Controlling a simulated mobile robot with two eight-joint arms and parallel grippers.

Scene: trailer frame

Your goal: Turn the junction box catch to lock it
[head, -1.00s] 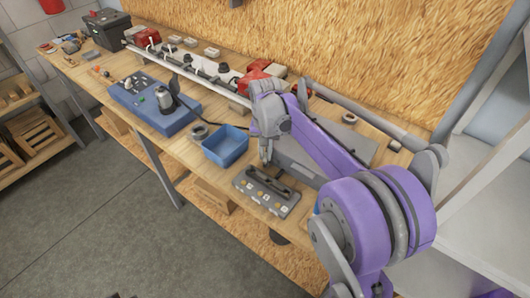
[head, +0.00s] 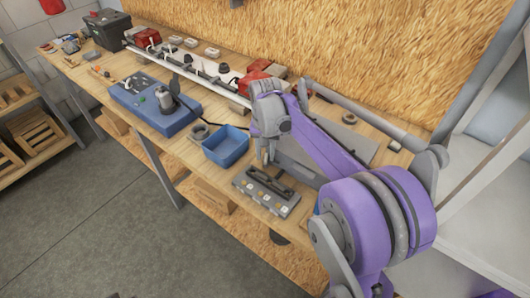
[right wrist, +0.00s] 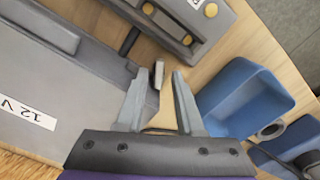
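My right gripper (right wrist: 159,82) is open in the right wrist view, its two fingers apart. A small grey upright piece (right wrist: 158,74), which looks like the catch, stands between the fingertips, nearer the left finger; I cannot tell whether they touch. A grey box (right wrist: 70,85) with a "12 V" label, possibly the junction box, lies to the left. In the head view my right gripper (head: 267,157) points down behind a grey panel (head: 262,196) with yellow buttons; the catch is too small to make out there. My left gripper is not in view.
The panel shows in the right wrist view (right wrist: 205,22). A blue bin (head: 226,147) stands close to the left of my right gripper.

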